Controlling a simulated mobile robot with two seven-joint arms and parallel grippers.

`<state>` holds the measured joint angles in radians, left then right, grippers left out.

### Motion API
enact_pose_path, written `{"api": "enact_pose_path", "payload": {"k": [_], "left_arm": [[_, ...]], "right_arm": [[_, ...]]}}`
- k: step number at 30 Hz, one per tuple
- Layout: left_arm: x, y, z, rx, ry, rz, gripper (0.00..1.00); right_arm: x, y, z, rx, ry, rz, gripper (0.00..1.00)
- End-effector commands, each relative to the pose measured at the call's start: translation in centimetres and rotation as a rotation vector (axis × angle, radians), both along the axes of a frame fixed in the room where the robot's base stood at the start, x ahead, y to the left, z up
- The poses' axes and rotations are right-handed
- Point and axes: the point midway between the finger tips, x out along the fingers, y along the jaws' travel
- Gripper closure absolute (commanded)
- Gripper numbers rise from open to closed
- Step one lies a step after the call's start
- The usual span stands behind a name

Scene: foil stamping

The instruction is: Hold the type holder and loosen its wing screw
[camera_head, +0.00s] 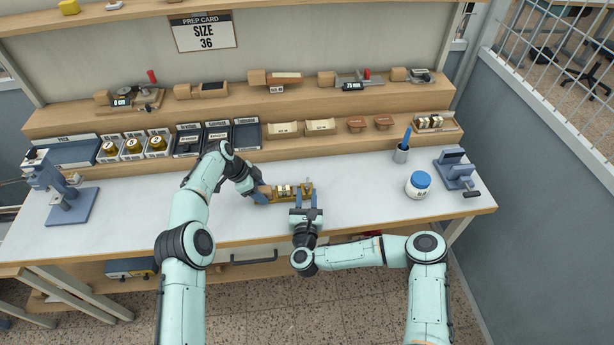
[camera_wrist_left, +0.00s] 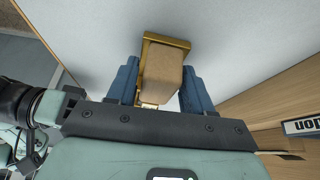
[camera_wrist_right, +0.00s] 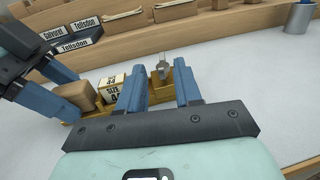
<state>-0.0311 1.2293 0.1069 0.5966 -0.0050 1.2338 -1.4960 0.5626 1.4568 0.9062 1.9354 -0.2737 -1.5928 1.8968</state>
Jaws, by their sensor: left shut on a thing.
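The type holder (camera_head: 279,193) is a brass frame with a wooden handle (camera_wrist_left: 163,78) at its left end and pale printed type blocks (camera_wrist_right: 110,87) inside. It lies low over the white worktop; I cannot tell if it touches. My left gripper (camera_head: 261,191) is shut on the wooden handle, one blue finger on each side. The small grey wing screw (camera_wrist_right: 164,67) stands at the holder's right end. My right gripper (camera_head: 306,190) is open at that end, with the wing screw showing between and beyond its fingers (camera_wrist_right: 158,85). I cannot tell whether they touch the holder.
A white jar with a blue lid (camera_head: 418,184), a grey cup (camera_head: 401,154) and a blue-grey device (camera_head: 455,168) stand to the right. A blue press (camera_head: 69,200) stands far left. Trays and tools fill the stepped wooden shelves behind. The worktop between holder and jar is clear.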

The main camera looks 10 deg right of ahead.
Motion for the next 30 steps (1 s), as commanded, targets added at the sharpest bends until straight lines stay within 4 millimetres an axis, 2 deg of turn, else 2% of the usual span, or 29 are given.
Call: {"api": "enact_pose_path", "payload": {"k": [1,6,12,18,25,26,28,29,30], "left_arm": [[0.1,0.0,0.0,0.0,-0.002,0.001,0.8],[0.1,0.0,0.0,0.0,-0.002,0.001,0.8],[0.1,0.0,0.0,0.0,-0.003,0.001,0.8],[0.1,0.0,0.0,0.0,-0.003,0.001,0.8],[0.1,0.0,0.0,0.0,-0.003,0.001,0.8],[0.1,0.0,0.0,0.0,-0.003,0.001,0.8],[0.1,0.0,0.0,0.0,-0.003,0.001,0.8],[0.1,0.0,0.0,0.0,-0.002,0.001,0.8],[0.0,0.0,0.0,0.0,-0.002,0.001,0.8]], "right_arm": [[1.2,-0.2,0.1,-0.002,-0.003,-0.003,0.66],[4.6,-0.7,0.1,-0.002,-0.002,-0.002,0.66],[7.2,-1.1,0.0,-0.001,0.0,-0.001,0.66],[8.2,-1.3,0.0,0.0,0.001,0.001,0.66],[8.2,-1.3,0.0,-0.001,0.001,0.001,0.66],[8.2,-1.3,0.0,-0.001,0.001,0.001,0.72],[8.2,-1.3,0.0,-0.001,0.001,0.001,0.95],[8.2,-1.3,0.0,-0.001,0.002,0.001,1.0],[8.2,-1.3,0.0,-0.001,0.002,0.001,1.0]]}}
